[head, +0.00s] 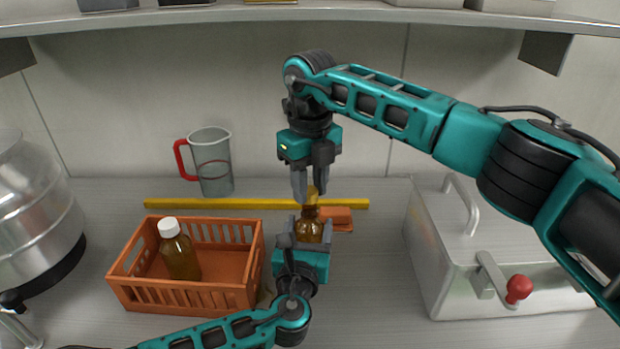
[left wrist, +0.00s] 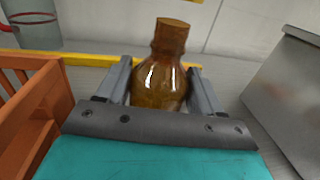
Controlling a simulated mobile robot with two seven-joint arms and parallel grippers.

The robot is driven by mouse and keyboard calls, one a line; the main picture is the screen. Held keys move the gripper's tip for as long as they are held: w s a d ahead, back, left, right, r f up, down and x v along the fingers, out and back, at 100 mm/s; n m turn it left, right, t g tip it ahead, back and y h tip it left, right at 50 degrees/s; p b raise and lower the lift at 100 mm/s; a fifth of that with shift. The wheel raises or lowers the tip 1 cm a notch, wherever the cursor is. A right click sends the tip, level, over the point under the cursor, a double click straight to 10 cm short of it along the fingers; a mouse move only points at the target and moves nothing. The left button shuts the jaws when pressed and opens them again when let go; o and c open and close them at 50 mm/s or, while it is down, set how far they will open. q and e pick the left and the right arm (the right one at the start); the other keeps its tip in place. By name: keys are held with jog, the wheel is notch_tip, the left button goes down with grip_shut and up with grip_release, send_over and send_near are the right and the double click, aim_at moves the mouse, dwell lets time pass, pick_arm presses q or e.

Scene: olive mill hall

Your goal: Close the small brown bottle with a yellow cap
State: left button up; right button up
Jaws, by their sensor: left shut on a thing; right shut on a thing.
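The small brown bottle (head: 309,229) stands upright on the worktop, its bare brown neck on top; it also shows in the left wrist view (left wrist: 160,85). My left gripper (head: 309,236) is shut on the bottle's body, one finger on each side. My right gripper (head: 313,192) points down from above and is shut on the yellow cap (head: 313,193), which is mostly hidden between the fingers. The cap is over the bottle's neck in the head view. I cannot tell whether they touch; the left wrist view shows no cap on the neck.
An orange crate (head: 190,299) at left holds a larger brown bottle with a white cap (head: 180,254). Behind are a jug with a red handle (head: 212,165), a yellow strip (head: 240,204) and an orange piece (head: 341,220). A metal box (head: 450,265) stands right.

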aim_at(309, 234)
dwell(0.3)
jog(key=shift+f, duration=0.9)
jog(key=shift+f, duration=0.55)
